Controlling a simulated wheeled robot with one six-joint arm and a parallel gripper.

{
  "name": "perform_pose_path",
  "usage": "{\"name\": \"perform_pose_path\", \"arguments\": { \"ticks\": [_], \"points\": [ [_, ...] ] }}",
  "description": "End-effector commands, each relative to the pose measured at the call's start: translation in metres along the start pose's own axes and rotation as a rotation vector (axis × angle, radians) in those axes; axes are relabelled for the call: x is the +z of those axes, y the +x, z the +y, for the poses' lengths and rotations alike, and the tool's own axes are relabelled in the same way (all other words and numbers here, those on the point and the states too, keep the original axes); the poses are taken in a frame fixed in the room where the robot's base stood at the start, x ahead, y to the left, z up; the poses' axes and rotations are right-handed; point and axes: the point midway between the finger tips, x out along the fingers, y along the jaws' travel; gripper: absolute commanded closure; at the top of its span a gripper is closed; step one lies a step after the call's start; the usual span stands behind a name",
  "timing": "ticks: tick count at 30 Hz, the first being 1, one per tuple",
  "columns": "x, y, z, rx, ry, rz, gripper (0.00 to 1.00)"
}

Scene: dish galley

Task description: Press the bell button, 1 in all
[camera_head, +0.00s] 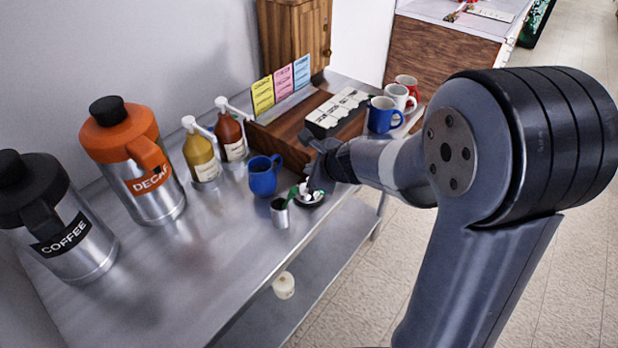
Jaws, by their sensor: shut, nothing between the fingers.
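My gripper (317,160) is dark grey and reaches in from the right, over the front edge of the steel counter (215,262). It is shut and empty, just above a small dark dish (310,199) with white pieces in it. I cannot make out a bell button for certain in this view. The gripper and arm hide part of the counter behind them.
A blue mug (263,176) and a small metal cup (280,213) stand left of the gripper. Syrup bottles (201,155) and the decaf (140,178) and coffee (70,235) pots stand farther left. Mugs (383,116) stand behind the arm. The front-left counter is clear.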

Motion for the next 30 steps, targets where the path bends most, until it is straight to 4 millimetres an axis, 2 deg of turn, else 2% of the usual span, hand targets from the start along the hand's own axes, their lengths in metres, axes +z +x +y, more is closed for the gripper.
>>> {"name": "perform_pose_path", "arguments": {
  "ticks": [30],
  "points": [
    [-0.0042,0.0058,0.0042,0.0,0.0,0.0,1.0]
  ]
}}
